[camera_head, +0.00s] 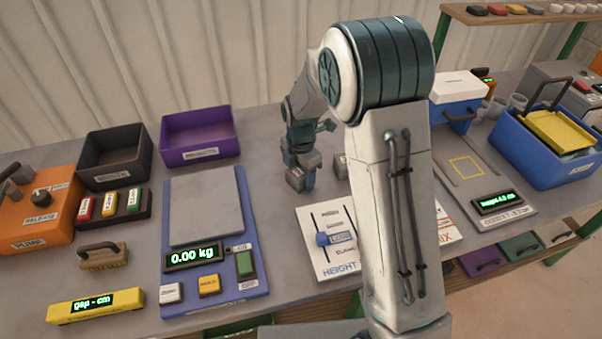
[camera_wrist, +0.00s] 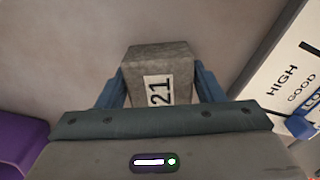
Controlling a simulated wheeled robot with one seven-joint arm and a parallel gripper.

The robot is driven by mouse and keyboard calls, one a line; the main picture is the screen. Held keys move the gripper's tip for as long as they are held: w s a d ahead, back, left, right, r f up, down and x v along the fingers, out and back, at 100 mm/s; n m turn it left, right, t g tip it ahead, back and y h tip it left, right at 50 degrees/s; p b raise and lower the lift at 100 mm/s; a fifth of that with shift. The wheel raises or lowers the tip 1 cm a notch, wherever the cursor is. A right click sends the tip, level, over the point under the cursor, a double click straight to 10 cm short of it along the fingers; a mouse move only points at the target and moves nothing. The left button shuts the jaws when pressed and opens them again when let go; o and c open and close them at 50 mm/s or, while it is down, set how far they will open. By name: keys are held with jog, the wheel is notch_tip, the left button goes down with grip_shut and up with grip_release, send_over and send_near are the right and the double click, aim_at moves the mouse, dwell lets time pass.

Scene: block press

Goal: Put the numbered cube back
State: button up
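A grey cube with a white label reading 21 (camera_wrist: 160,88) sits between the two blue fingers of my gripper (camera_wrist: 160,92) in the wrist view. The fingers appear to press on both its sides. In the head view my gripper (camera_head: 305,176) points down low over the grey table, with the cube (camera_head: 295,179) at its fingertips. I cannot tell whether the cube touches the table. Another grey block (camera_head: 341,166) stands to the right, partly hidden by my arm.
A scale (camera_head: 207,205) reading 0.00 kg, a purple bin (camera_head: 200,153) and a black bin (camera_head: 113,182) are left. A height gauge board (camera_head: 333,262) lies in front. A blue crate (camera_head: 540,172) is at right, near a pad with a yellow square (camera_head: 490,192).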

jog(key=shift+o, duration=0.9)
jog(key=shift+r, duration=0.25)
notch_tip(320, 180, up, 12)
jog(key=s+d+r+m+t, duration=0.1)
jog(key=s+d+m, duration=0.4)
jog(key=s+m, duration=0.7)
jog(key=s+d+r+m+t, duration=0.2)
jog(key=s+d+m, duration=0.4)
jog(key=s+m, duration=0.5)
jog(key=shift+s+r+m, duration=0.35)
jog(key=shift+s+m, duration=0.05)
jog(key=shift+m, duration=0.5)
